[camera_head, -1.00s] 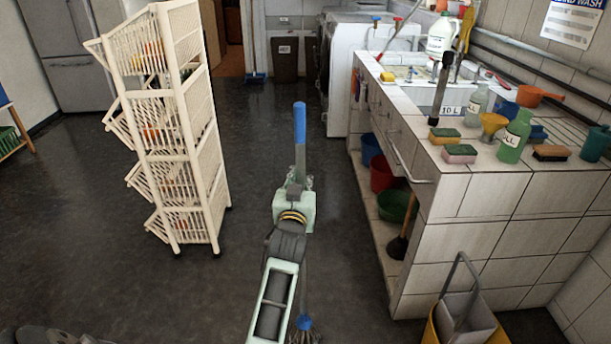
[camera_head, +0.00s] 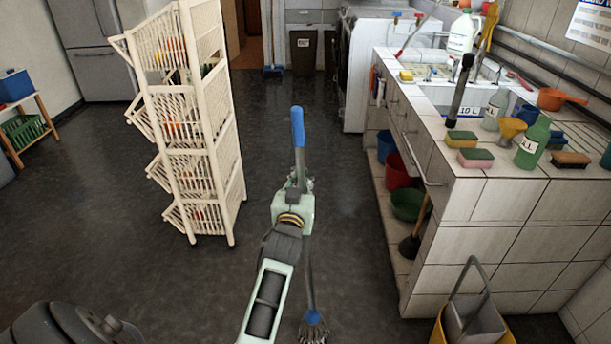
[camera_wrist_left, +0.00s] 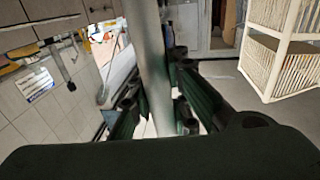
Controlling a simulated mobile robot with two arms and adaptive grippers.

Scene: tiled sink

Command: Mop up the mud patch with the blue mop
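The blue mop shows in the head view as a pole with a blue grip (camera_head: 298,127) at its top and a stringy grey head (camera_head: 313,330) with a blue collar near the bottom edge. My left gripper (camera_head: 298,187) is shut around the upper pole, just below the blue grip. In the left wrist view the grey pole (camera_wrist_left: 149,60) runs between my dark left fingers (camera_wrist_left: 155,105). The mop is nearly upright. Whether its head touches the floor is unclear. I cannot make out the mud patch. My right gripper is out of view.
A white basket rack (camera_head: 200,145) stands left of the mop. A tiled sink counter (camera_head: 500,215) with bottles and sponges stands right, with buckets (camera_head: 408,203) underneath. A yellow mop bucket (camera_head: 470,325) is at bottom right. Dark floor (camera_head: 275,110) between rack and counter is clear.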

